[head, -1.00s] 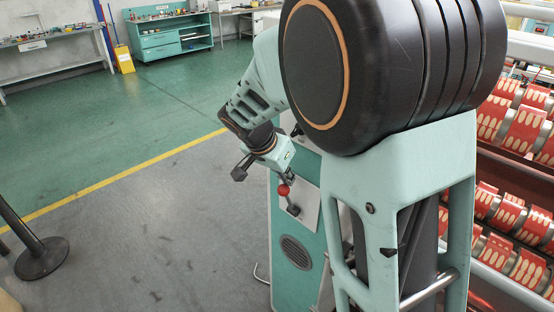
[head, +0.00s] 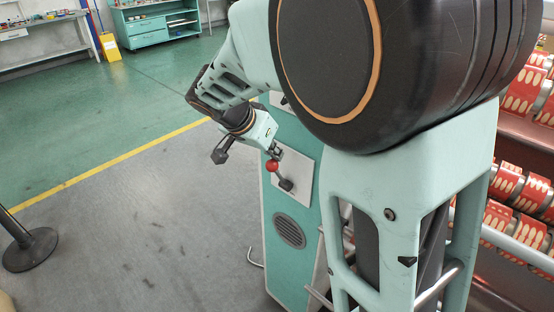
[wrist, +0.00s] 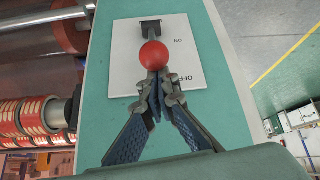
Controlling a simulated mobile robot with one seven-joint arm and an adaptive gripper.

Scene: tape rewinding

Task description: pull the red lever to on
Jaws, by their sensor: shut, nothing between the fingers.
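The red lever knob (head: 272,165) stands out from a white plate (head: 300,171) on the teal machine panel. In the wrist view the red knob (wrist: 154,54) sits just beyond the fingertips, in front of a dark lever mount (wrist: 150,28). The white plate (wrist: 122,66) carries an ON label (wrist: 178,41) beside the knob and an OFF label nearer the fingers. My gripper (wrist: 158,80) is shut and empty, its tips at the knob's near side; I cannot tell whether they touch it. In the head view my gripper (head: 274,152) is right above the knob.
A round vent (head: 289,230) is below the plate. Machine rollers with red-and-cream strips (head: 520,190) are at the right. A black post base (head: 30,250) stands on the grey floor at the left. The floor between is clear.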

